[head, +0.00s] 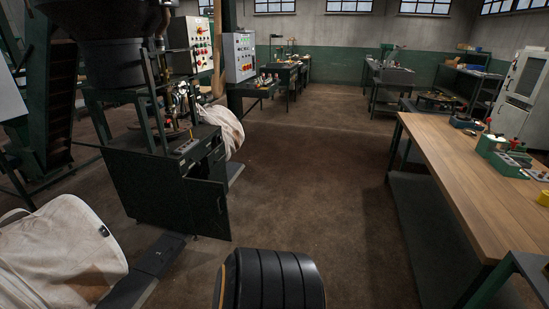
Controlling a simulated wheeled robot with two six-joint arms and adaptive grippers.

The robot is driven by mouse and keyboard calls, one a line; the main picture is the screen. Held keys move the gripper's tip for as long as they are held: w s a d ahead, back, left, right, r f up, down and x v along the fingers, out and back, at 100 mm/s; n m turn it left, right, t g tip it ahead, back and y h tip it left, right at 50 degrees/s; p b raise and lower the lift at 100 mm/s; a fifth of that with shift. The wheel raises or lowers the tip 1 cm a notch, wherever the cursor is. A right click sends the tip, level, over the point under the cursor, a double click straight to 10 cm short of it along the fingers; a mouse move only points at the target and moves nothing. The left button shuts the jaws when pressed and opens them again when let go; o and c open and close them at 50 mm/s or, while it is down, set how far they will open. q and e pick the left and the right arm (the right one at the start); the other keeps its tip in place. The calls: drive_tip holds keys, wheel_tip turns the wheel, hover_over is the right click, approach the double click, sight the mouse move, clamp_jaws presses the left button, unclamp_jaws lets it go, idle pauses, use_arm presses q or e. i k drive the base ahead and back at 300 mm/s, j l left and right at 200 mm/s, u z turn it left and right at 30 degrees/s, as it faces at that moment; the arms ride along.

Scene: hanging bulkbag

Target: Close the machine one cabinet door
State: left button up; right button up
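The machine's dark cabinet (143,190) stands left of centre in the head view, below the filling machine. Its small dark door (207,209) stands open at the cabinet's right side, swung outward towards the aisle. A dark opening shows behind the door's upper edge; most of the inside is hidden. I cannot tell the exact angle of the door. Neither of my grippers is in view, and nothing is seen touching the door.
A white bulk bag (62,252) lies at the lower left beside a dark floor plate (158,258). Another white bag (226,127) is behind the cabinet. A long wooden workbench (455,180) stands at the right. The brown floor (310,170) between is clear.

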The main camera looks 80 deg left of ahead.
sight(207, 200)
drive_tip(key=u, duration=3.35)
